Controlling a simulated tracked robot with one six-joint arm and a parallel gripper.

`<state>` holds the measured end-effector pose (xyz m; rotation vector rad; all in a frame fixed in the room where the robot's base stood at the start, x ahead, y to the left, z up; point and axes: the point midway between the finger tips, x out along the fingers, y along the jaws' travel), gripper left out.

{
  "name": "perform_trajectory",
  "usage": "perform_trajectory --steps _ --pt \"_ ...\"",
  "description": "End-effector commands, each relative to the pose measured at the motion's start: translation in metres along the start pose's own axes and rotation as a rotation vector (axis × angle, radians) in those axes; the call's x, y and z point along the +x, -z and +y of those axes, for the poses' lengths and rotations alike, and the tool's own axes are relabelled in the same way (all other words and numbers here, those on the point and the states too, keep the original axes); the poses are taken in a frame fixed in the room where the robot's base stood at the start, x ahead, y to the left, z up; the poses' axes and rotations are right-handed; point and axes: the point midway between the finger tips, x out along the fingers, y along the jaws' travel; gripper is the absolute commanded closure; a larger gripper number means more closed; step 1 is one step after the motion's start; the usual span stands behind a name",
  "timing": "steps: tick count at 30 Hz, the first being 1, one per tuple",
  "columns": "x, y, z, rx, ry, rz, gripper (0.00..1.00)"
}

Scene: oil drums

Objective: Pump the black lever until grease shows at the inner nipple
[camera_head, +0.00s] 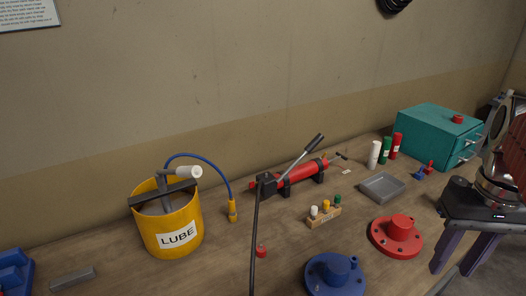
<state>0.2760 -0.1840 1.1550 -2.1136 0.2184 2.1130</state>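A red cylindrical pump (303,174) lies in black cradles on the wooden bench, near the wall. Its lever (313,143) has a black grip and slants up to the right from the pump's black head (266,183). A black hose (254,240) runs from the head down past the bottom edge. A blue round flange (335,273) and a red round flange (396,237) lie at the front, each with a raised hub. I cannot make out an inner nipple or any grease.
A yellow LUBE bucket (168,222) with a blue hose stands at left. A small rack (323,217) of coloured plugs, a grey tray (381,187), several tubes and a teal box (438,137) are to the right. Jointed grey-and-black machinery fills the right edge.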

Motion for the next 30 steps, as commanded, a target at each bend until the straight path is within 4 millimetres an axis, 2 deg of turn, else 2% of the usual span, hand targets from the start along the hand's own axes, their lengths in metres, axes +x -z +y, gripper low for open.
perform_trajectory --steps 5,8,14,24,30 --pt "0.004 0.002 -0.013 -0.015 -0.011 0.027 0.78" --pt "0.009 0.004 -0.029 -0.035 -0.023 0.064 0.85" --pt "0.025 0.005 -0.076 -0.086 -0.04 0.179 0.99" --pt "0.056 -0.005 -0.153 -0.171 0.0 0.393 1.0" --pt "0.068 -0.014 -0.18 -0.199 0.041 0.473 1.0"
